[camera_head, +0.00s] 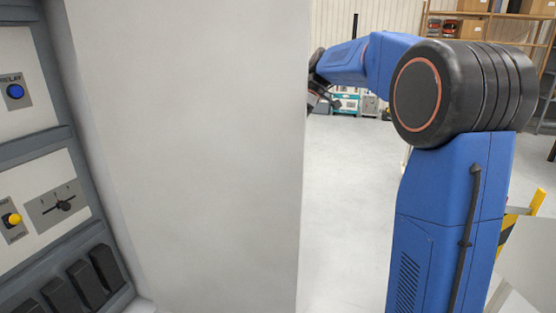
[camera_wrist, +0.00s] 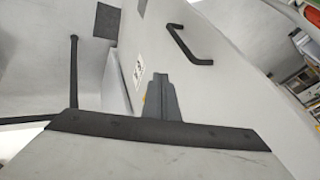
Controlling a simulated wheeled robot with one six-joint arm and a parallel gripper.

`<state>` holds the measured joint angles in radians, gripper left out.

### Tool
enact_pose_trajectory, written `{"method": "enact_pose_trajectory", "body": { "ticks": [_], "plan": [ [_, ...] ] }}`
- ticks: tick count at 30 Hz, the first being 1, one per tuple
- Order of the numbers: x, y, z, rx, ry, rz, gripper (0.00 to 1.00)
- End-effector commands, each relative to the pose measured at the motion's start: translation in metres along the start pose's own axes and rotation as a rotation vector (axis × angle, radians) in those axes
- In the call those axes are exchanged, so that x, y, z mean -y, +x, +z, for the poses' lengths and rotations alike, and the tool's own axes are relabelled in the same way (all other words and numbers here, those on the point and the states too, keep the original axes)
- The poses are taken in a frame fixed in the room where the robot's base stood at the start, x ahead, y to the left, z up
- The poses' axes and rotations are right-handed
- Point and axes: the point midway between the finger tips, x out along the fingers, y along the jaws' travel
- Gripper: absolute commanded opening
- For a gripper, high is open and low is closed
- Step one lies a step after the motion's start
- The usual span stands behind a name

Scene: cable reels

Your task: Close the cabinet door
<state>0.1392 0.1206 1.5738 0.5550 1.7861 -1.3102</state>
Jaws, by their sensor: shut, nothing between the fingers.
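The cabinet door (camera_head: 200,150) stands open as a large pale grey panel across the middle of the head view. The cabinet (camera_head: 62,135) with its switch panel is exposed on the left. In the wrist view, a door face (camera_wrist: 235,75) carries a black bar handle (camera_wrist: 190,45). My gripper (camera_wrist: 161,75) is shut and empty, its fingers pointing toward that face below the handle. I cannot tell whether they touch it. In the head view my gripper (camera_head: 322,94) is at the door's right edge, partly hidden behind it.
A blue button (camera_head: 15,91), a yellow knob (camera_head: 14,219) and black switches sit on the exposed panel. Open pale floor (camera_head: 345,190) lies right of the door. Shelving (camera_head: 480,22) stands at the back right. A yellow-and-black barrier (camera_head: 512,225) is behind my arm.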

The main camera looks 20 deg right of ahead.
Motion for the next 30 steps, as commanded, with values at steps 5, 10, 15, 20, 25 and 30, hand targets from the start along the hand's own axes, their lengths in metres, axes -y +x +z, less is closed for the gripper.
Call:
{"method": "enact_pose_trajectory", "body": {
  "ticks": [5,10,15,20,25,30],
  "plan": [
    [0.001,0.028,0.0,0.002,0.001,-0.002,0.0],
    [0.001,0.059,0.001,0.002,0.003,-0.002,0.0],
    [0.001,0.088,0.001,0.002,0.003,0.0,0.0],
    [0.018,0.1,0.0,0.001,0.002,0.003,0.0],
    [0.031,0.107,0.001,0.0,0.003,0.002,0.0],
    [0.035,0.109,0.001,0.0,0.003,0.002,0.0]
  ]
}}
